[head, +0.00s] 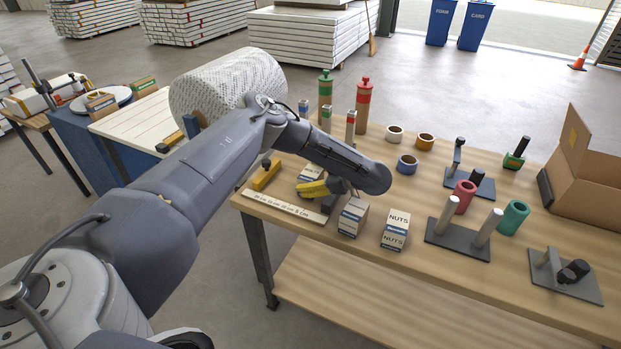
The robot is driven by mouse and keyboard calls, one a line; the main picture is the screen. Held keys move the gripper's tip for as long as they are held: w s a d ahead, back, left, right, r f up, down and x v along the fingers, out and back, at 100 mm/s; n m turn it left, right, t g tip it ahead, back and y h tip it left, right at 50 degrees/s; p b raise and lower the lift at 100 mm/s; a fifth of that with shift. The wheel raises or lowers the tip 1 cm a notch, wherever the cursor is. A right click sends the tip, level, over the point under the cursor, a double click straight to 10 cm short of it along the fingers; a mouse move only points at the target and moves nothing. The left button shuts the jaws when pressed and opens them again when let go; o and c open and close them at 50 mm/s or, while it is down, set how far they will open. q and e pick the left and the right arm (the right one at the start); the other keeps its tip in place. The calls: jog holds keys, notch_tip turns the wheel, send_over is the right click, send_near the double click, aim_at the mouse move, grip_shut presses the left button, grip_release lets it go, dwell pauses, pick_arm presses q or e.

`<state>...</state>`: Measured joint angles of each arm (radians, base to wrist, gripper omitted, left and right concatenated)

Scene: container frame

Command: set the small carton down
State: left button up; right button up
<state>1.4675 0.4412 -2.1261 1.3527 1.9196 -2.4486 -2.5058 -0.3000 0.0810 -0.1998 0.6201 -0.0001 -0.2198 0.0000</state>
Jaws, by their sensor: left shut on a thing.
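My left arm reaches across from the left. My left gripper (349,194) is over the near left part of the wooden table, partly hidden behind my own wrist. It is shut on a small white-and-blue carton (353,218) just below it. The carton looks roughly upright near the table's front edge; I cannot tell whether its bottom touches the wood. A similar carton marked NUTS (395,231) stands to its right, apart from it. Another small carton (310,173) stands behind my gripper, partly hidden. My right gripper is not in view.
A yellow object (313,189) lies left of my gripper, near a long labelled strip (285,206). Bare wood lies between the NUTS carton and the twin-post stand.

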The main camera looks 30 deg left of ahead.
pick_arm(q)
jog(key=shift+f, duration=0.15)
jog(key=o, duration=1.4)
jog(key=shift+d+r, duration=0.1)
jog(key=shift+r, duration=0.1)
jog(key=v, duration=1.1)
jog(key=shift+d, duration=0.4)
jog(key=shift+r, duration=0.15)
